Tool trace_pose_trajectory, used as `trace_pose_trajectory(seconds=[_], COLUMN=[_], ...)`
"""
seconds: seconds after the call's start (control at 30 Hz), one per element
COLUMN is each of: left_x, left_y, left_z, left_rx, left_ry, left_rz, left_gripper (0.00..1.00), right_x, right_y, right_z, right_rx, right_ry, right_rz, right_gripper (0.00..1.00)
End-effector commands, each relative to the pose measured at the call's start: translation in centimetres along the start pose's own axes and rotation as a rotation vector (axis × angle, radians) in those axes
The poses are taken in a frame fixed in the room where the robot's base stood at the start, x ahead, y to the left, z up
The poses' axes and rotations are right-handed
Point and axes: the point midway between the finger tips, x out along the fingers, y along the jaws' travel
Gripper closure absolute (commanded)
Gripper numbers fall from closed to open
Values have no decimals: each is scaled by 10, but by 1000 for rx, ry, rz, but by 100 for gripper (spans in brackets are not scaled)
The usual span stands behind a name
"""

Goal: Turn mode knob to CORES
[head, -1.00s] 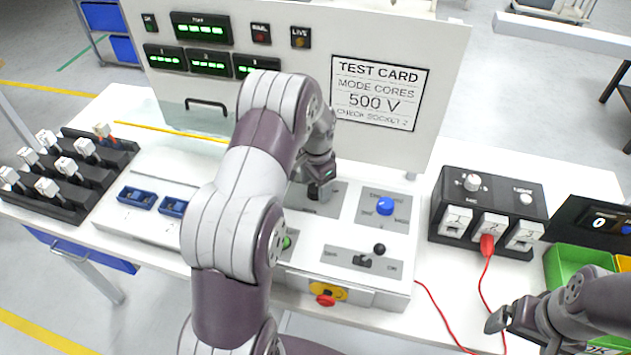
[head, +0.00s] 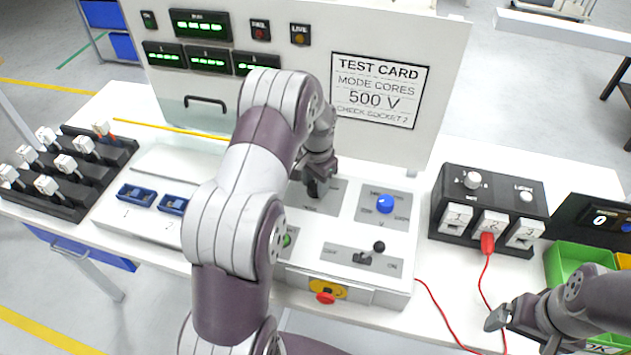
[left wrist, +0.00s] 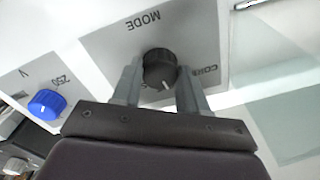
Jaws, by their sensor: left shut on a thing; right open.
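The mode knob (left wrist: 160,70) is a black round knob with a white pointer line, on a grey plate (left wrist: 108,47) lettered MODE in the left wrist view. The view is upside down; the pointer slants toward the gripper body, and a partly covered CORES label is at right. My left gripper (left wrist: 160,84) is shut on the knob, one finger on each side. In the head view my left gripper (head: 316,188) is over the panel and hides most of the knob. My right gripper (head: 497,312) is open and empty at the lower right. The test card (head: 379,91) reads MODE CORES, 500 V.
A blue knob (head: 385,204) sits right of the mode plate, and a lever (head: 378,247) stands below it. A black socket box (head: 487,205) holds a red plug (head: 487,243) with a red cable. A rack (head: 62,190) of white-topped pieces is at left. A green bin (head: 572,258) is at right.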

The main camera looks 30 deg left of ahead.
Motion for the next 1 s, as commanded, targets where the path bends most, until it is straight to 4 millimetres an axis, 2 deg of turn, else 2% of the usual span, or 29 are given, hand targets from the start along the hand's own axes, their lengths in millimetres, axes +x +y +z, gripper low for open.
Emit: trace_pose_trajectory(seconds=[0.6, 1.0], left_x=[-2, -2], left_y=[-1, -1], left_z=[-2, -3], left_rx=[-560, -814], left_ry=[-18, -25], left_rz=[-2, -1], left_gripper=[88, 88], right_x=[5, 7], right_y=[0, 0], right_z=[1, 1], right_rx=[0, 0], right_ry=[0, 0], right_rz=[0, 0], right_gripper=[8, 8])
